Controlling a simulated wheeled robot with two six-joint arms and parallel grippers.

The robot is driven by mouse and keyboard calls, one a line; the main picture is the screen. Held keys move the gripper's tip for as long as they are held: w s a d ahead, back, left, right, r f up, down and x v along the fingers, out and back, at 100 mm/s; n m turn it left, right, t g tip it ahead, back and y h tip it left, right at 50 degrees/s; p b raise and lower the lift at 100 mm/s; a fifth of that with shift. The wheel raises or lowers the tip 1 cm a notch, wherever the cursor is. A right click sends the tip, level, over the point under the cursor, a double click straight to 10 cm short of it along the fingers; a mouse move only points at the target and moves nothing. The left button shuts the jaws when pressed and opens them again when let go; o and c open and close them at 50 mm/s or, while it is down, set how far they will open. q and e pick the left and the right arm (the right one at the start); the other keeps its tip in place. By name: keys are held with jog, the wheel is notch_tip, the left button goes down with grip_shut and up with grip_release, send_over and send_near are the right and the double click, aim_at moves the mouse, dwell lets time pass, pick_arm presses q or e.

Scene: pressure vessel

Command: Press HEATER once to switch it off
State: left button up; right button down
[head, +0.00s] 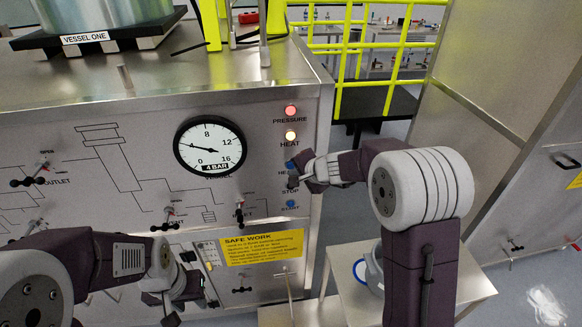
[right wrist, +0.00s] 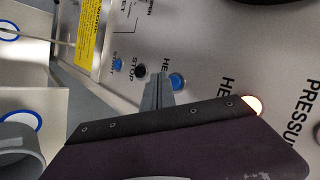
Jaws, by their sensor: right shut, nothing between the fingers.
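The blue HEATER button (head: 291,165) is on the steel front panel, below the lit HEAT lamp (head: 291,136). Its label is partly hidden by my right gripper. My right gripper (head: 296,180) is shut and empty, right at the button column. In the right wrist view, the closed fingertips (right wrist: 160,76) are beside the blue HEATER button (right wrist: 176,82), between it and the black STOP button (right wrist: 139,71). I cannot tell whether they touch the panel. My left gripper (head: 174,300) is low in front of the panel, away from the buttons; its finger opening is unclear.
The blue START button (head: 290,204) is at the column's bottom. The red PRESSURE lamp (head: 291,111) is lit at its top. A gauge (head: 209,146) and several valve handles are to the left. A small table (head: 463,287) stands right of the panel.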

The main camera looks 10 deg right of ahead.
jog(key=shift+w, duration=0.2)
dwell(0.4)
jog(key=shift+w, duration=0.25)
jog(key=shift+w, duration=0.45)
dwell(0.6)
jog(key=shift+s+b, duration=0.45)
jog(key=shift+s, duration=0.4)
